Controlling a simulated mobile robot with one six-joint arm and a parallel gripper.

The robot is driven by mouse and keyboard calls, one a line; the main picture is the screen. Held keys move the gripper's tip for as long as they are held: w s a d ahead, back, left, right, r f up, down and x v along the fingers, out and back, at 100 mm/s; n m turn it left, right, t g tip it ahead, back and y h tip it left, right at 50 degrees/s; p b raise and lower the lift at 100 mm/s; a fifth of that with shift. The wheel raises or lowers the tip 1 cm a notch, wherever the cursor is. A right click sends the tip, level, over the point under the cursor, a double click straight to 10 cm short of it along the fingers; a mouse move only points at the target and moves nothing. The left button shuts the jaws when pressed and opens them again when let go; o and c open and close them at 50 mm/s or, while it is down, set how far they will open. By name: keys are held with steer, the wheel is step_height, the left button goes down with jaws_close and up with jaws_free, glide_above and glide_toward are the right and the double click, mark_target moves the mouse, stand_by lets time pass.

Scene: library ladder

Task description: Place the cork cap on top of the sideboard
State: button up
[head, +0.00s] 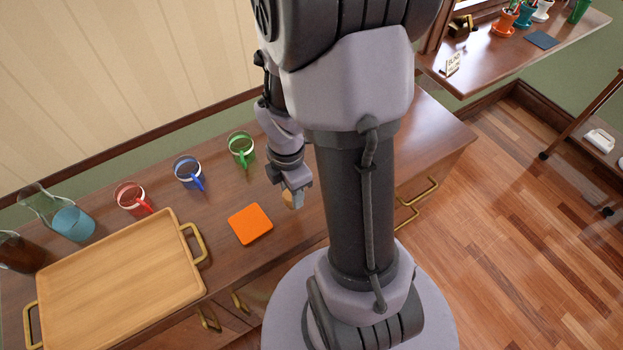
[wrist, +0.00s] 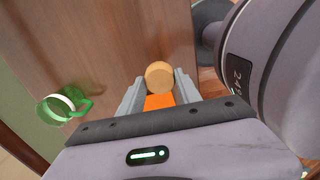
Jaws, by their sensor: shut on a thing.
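The cork cap (wrist: 160,75) is a small tan round piece between the fingertips of my gripper (wrist: 159,88) in the wrist view. My gripper is shut on it. In the head view my gripper (head: 292,196) is over the sideboard (head: 330,185), to the right of an orange square (head: 250,223), and the cork cap (head: 287,198) shows only partly at its fingertips. The sideboard has a brown wooden top. I cannot tell whether the cap touches the top or is held above it.
A green mug (head: 241,149), a blue mug (head: 188,172) and a red mug (head: 131,197) stand along the back. A wooden tray (head: 120,270) with brass handles and a glass carafe (head: 45,205) are at the left. My arm hides part of the sideboard's right side.

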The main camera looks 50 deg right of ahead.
steer(key=shift+w+d+f+b, duration=0.35)
steer(key=shift+d+f+b, duration=0.35)
steer(key=shift+d, duration=0.55)
steer(key=shift+w+d+f+b, duration=0.45)
steer(key=shift+d+f, duration=0.4)
steer(key=shift+d, duration=0.45)
steer(key=shift+w+d+f+b, duration=0.3)
steer(key=shift+d+f+b, duration=0.4)
steer(key=shift+d, duration=0.55)
steer(key=o, duration=1.3)
